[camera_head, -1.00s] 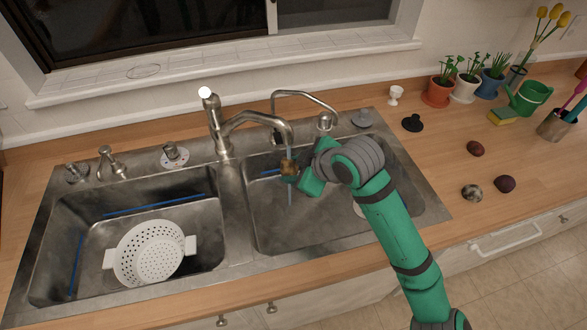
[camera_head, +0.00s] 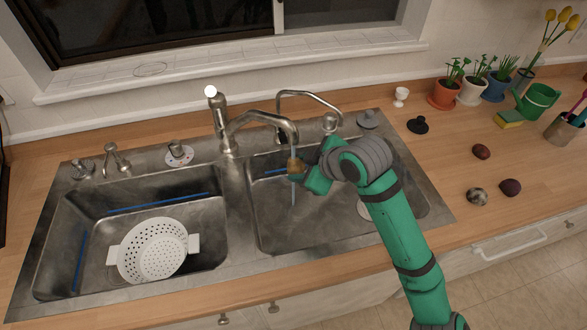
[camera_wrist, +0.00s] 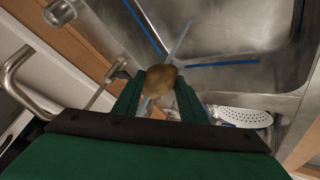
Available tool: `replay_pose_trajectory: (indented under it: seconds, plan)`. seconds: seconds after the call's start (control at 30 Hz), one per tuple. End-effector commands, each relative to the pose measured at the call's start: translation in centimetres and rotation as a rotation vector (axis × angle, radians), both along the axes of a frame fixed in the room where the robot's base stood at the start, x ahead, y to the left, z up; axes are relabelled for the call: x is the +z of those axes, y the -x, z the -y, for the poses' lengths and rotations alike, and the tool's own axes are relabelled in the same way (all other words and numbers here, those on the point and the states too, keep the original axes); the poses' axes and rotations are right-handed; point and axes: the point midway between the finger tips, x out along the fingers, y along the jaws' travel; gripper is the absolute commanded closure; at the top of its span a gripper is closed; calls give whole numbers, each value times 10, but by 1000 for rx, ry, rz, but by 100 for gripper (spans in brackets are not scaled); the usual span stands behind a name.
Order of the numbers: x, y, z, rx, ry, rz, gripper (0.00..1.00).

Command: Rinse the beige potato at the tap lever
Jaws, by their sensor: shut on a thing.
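The beige potato (camera_head: 294,167) is held under the spout of the large tap (camera_head: 262,120), above the right sink basin (camera_head: 300,222). A thin blue water stream (camera_head: 293,194) shows below the potato. My gripper (camera_head: 304,169) comes in from the right and is shut on the potato. In the wrist view the potato (camera_wrist: 160,79) sits between the two green fingertips, with the stream beside it. The tap lever (camera_head: 210,91) with a white round tip stands upright on the tap body, left of the spout.
A white colander (camera_head: 155,252) lies tilted in the left basin. A second thin curved tap (camera_head: 310,96) stands behind the right basin. Several dark round vegetables (camera_head: 511,187) and potted plants (camera_head: 446,94) are on the right counter.

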Motion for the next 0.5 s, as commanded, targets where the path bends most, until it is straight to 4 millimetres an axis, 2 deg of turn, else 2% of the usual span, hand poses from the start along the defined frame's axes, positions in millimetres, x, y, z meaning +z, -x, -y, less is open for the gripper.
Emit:
replay_pose_trajectory:
  seconds: [0.5]
  plan:
    - [1,6,-5,0,-1,1,90]
